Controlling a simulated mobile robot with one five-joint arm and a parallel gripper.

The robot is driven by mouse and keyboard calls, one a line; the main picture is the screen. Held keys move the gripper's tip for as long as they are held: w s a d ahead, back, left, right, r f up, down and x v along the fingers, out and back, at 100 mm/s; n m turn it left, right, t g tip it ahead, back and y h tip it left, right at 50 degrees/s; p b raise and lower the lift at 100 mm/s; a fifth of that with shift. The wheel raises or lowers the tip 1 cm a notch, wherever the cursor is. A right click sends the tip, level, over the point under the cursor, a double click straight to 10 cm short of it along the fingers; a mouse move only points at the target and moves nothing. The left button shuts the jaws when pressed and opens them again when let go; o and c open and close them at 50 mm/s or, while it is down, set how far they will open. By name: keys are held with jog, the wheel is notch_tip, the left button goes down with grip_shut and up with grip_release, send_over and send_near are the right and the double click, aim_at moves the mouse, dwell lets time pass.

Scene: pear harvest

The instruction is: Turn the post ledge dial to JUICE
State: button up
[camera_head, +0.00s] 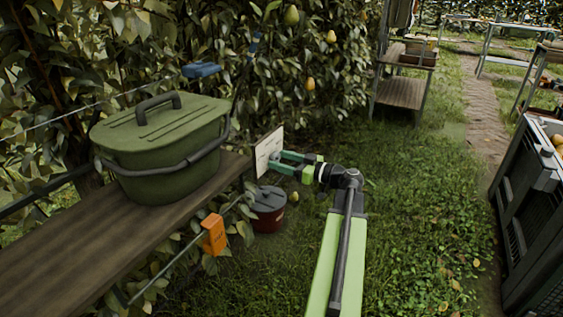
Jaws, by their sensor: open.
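A pale upright plate (268,153) stands at the right end of the wooden ledge (100,232), seen at a steep angle. My gripper (279,161) is open, with its green fingers reaching left to the plate's face. The fingertips are at or very near a small pale part on the plate, perhaps the dial. I cannot tell whether they touch it. The fingers partly cover it, and no JUICE mark or pointer can be read.
A green lidded tub (165,145) stands on the ledge. An orange tag (214,234) hangs on a wire in front, and a dark-lidded red bucket (268,210) is below the plate. A dark crate (535,215) stands right. Grass between is open.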

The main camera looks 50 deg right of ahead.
grip_shut()
jog(key=shift+a, duration=0.25)
jog(key=shift+d, duration=0.1)
